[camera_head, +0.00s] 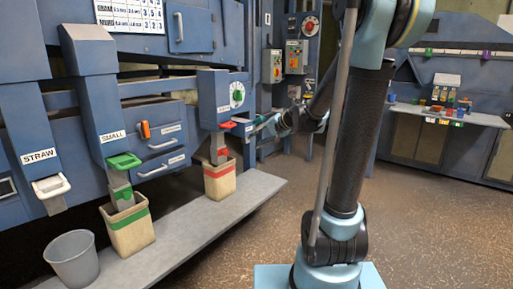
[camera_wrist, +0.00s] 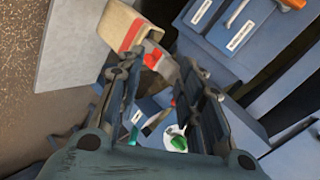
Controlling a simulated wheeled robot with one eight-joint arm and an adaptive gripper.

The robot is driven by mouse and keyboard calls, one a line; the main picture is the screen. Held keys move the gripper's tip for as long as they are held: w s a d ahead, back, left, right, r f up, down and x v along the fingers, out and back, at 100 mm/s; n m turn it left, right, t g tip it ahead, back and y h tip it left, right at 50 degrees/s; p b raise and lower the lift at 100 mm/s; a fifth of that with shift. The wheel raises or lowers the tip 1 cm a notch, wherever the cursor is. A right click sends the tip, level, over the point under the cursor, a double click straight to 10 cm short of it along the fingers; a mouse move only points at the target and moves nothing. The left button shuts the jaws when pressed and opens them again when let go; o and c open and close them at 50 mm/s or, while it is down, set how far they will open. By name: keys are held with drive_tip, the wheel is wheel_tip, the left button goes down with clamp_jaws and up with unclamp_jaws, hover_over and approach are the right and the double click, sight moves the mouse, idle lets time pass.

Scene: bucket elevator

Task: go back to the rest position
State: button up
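A grey shelf (camera_head: 190,225) carries the red-banded bucket, a green-banded bucket (camera_head: 129,232) and a grey bucket (camera_head: 74,262). STRAW (camera_head: 40,155) and SMALL (camera_head: 112,136) chutes stand left. A side table (camera_head: 485,120) with coloured items is at right. Brown floor lies open between.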

drive_tip(key=s+d+f+n+g+h, duration=0.1)
drive_tip(key=s+d+f+h, duration=0.2)
drive_tip(key=s+d, duration=0.3)
drive_tip(key=s+d+f+n+g+h, duration=0.1)
drive_tip(key=s+d+f+h, duration=0.2)
drive_tip(key=s, duration=1.2)
drive_tip(key=s+d+f+n+g+h, duration=0.1)
drive_tip(key=s+d+f+g+h, duration=0.1)
drive_tip(key=s+d+f, duration=0.5)
drive_tip(key=s+d, duration=0.2)
drive_tip(key=s, duration=0.2)
drive_tip(key=shift+s+d+f+n+h, duration=0.2)
drive_tip(key=shift+s+f+n+h, duration=0.1)
drive_tip(key=shift+f+n+h, duration=0.1)
drive_tip(key=shift+w, duration=0.1)
drive_tip(key=shift+w+f, duration=0.2)
drive_tip(key=shift+w, duration=0.15)
